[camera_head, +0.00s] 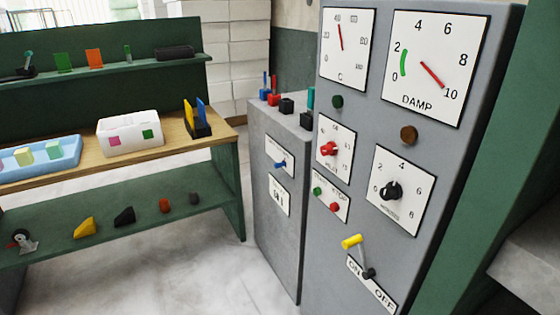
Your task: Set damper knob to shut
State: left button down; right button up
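Neither of my grippers is in view. On the grey control cabinet (360,240) at the right, a gauge marked DAMP (428,66) has a red needle pointing near 10 and a green arc between 0 and 2. A black knob (391,190) sits on a numbered dial plate below it. A red knob (329,149) sits on a smaller dial plate to its left. A small blue knob or lever (280,164) sits on a labelled plate of the lower grey cabinet (262,128). The small labels are too blurred to tell which is the damper knob.
A yellow-handled lever (352,241) stands up by an ON/OFF plate (371,283). Green and red buttons (326,199) sit above it. At left, a wooden-topped bench (75,172) holds a white box (130,122) and a blue tray (40,166). The pale floor between is clear.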

aim_at(278, 166)
jog(key=i+j+z, duration=0.15)
jog(key=z, duration=0.35)
jog(key=i+j+z, duration=0.2)
jog(key=z, duration=0.3)
